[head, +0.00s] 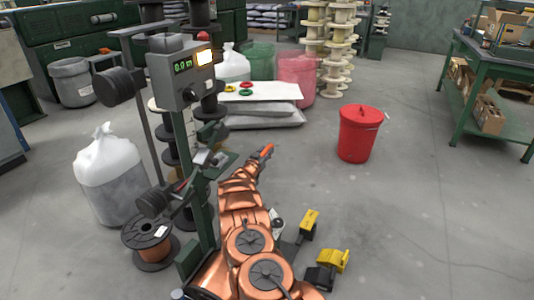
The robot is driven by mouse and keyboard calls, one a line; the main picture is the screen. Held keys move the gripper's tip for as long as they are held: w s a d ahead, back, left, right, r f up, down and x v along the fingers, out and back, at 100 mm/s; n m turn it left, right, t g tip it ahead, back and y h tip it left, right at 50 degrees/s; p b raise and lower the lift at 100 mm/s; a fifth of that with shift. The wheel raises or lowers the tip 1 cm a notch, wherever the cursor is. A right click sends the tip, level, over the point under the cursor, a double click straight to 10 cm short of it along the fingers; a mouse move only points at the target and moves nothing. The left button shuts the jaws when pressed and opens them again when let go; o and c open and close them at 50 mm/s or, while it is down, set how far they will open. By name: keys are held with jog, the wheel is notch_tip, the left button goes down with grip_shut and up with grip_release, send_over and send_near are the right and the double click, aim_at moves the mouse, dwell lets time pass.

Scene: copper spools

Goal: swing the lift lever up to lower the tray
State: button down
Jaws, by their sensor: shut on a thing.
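The take-up machine (180,68) stands left of centre, with a lit display on a grey box and a dark green post. The lift lever (266,151), with an orange-red end, sticks out to the right of the post and points up and away. My copper-coloured arm reaches forward to it from the bottom. My gripper (254,163) is shut on the lever, just below its orange end; my wrist largely hides the fingers. A spool of copper wire (149,238) is low at the machine's left. I cannot make out the tray under it clearly.
A white sack (108,172) stands left of the machine. Yellow pedals (310,221) lie on the floor right of my arm. A red lidded bucket (356,135) stands right of centre. Pale bags (262,112) lie behind. The floor at right is clear up to the green bench (484,62).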

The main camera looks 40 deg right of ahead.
jog(key=shift+s+d+f, duration=0.2)
jog(key=shift+s+d, duration=0.05)
jog(key=c, duration=0.8)
grip_release()
jog(key=shift+s, duration=0.1)
